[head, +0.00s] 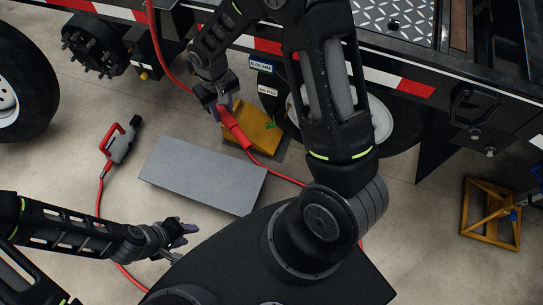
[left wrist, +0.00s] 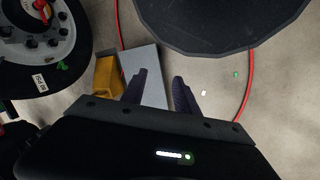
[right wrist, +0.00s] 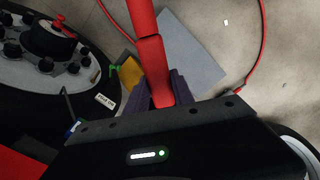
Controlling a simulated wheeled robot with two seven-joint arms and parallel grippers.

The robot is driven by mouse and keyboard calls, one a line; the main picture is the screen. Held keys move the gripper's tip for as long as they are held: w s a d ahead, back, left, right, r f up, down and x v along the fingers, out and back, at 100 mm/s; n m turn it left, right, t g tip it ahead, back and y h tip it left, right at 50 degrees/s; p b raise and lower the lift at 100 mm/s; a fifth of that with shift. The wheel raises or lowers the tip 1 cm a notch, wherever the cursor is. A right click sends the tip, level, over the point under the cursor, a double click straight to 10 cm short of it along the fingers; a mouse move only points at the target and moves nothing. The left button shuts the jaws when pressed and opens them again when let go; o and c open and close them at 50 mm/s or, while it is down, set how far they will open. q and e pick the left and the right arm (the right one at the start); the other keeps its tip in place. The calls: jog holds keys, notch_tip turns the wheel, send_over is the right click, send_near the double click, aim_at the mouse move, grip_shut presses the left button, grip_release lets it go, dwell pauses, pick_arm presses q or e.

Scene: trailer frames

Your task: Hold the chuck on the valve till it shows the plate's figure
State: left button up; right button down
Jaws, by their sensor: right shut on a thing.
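My right gripper (head: 217,108) is shut on a red tubular piece (head: 236,130) with a red hose running from it. The right wrist view shows this red piece (right wrist: 158,72) between the fingers (right wrist: 157,90). The tyre (right wrist: 25,85) stands beside it, and a small white plate (right wrist: 105,100) with dark lettering is on it, too small to read surely. The plate also shows in the head view (head: 268,91). I cannot make out the valve or any gauge reading. My left gripper (head: 182,232) is open and empty, its fingers apart in the left wrist view (left wrist: 158,88).
A red-and-grey hand tool (head: 120,143) lies on the floor at left with its hose. A grey slab (head: 200,173) and a yellow block (head: 258,128) lie near the wheel. A yellow frame (head: 490,213) stands at right. The trailer edge (head: 420,80) overhangs the wheel.

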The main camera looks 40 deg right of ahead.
pick_arm(q)
jog(key=shift+o, duration=0.7)
pick_arm(e)
jog(key=shift+s+d+f+b, duration=0.1)
jog(key=shift+f+b, duration=0.2)
pick_arm(q)
notch_tip(320, 180, down, 29)
jog(key=w+a+b, duration=0.1)
jog(key=w+b, duration=0.1)
jog(key=b, duration=2.6)
jog(key=shift+a+f+b, duration=0.15)
jog(key=shift+a+b, duration=0.25)
pick_arm(e)
jog(key=s+d+f+n, duration=0.2)
jog(key=d+f+n, duration=0.1)
jog(key=f+n, duration=0.5)
jog(key=s+d+f+n, duration=0.3)
jog(key=f+n, duration=0.5)
jog(key=f, duration=0.3)
jog(key=s+d+f+n, duration=0.3)
jog(key=f+n, duration=0.6)
jog(key=shift+d+f, duration=0.25)
jog(key=shift+d, duration=0.1)
pick_arm(q)
jog(key=shift+s+r, duration=0.1)
jog(key=shift+r, duration=0.1)
